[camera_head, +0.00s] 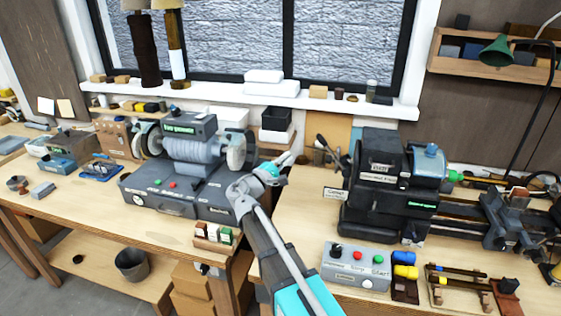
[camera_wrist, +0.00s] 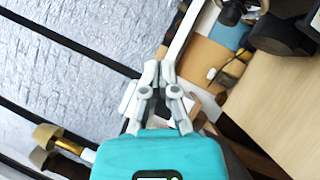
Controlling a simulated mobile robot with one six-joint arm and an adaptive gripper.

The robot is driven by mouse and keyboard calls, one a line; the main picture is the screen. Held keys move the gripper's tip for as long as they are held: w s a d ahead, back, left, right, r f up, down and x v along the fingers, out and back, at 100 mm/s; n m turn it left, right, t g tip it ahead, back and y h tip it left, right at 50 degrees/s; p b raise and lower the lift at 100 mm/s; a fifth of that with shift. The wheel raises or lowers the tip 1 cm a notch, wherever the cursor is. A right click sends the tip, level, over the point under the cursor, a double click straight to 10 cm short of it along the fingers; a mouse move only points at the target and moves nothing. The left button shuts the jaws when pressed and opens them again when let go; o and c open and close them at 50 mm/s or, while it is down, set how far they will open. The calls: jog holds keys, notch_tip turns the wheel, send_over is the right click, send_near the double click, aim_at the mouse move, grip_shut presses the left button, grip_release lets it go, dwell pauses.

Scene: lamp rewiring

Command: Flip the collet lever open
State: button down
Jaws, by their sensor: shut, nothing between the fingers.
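A dark lathe headstock (camera_head: 385,215) stands on the right bench. A white label reading "Collet" (camera_head: 336,193) is at its left side. A thin dark lever-like rod (camera_head: 328,150) slants up just left of the headstock; I cannot tell whether it is the collet lever or what position it is in. My gripper (camera_head: 285,160) is in the air left of the label and rod, apart from both. Its fingers are shut and empty. In the wrist view my gripper (camera_wrist: 160,72) points toward the window sill and wall, with no lever clearly visible.
A bench grinder (camera_head: 190,150) on a grey base stands left of my gripper. A control box (camera_head: 356,266) with buttons sits in front of the headstock. A small rack (camera_head: 216,236) is at the bench's front edge.

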jog(key=w+d+r+p, duration=0.3)
jog(key=d, duration=0.4)
jog(key=shift+w+d+r, duration=0.25)
jog(key=shift+w, duration=0.1)
jog(key=shift+r+p, duration=0.15)
jog(key=shift+p, duration=0.15)
jog(key=shift+d+r+m+p, duration=0.15)
jog(key=shift+d+m+p, duration=0.05)
jog(key=shift+m+p, duration=0.15)
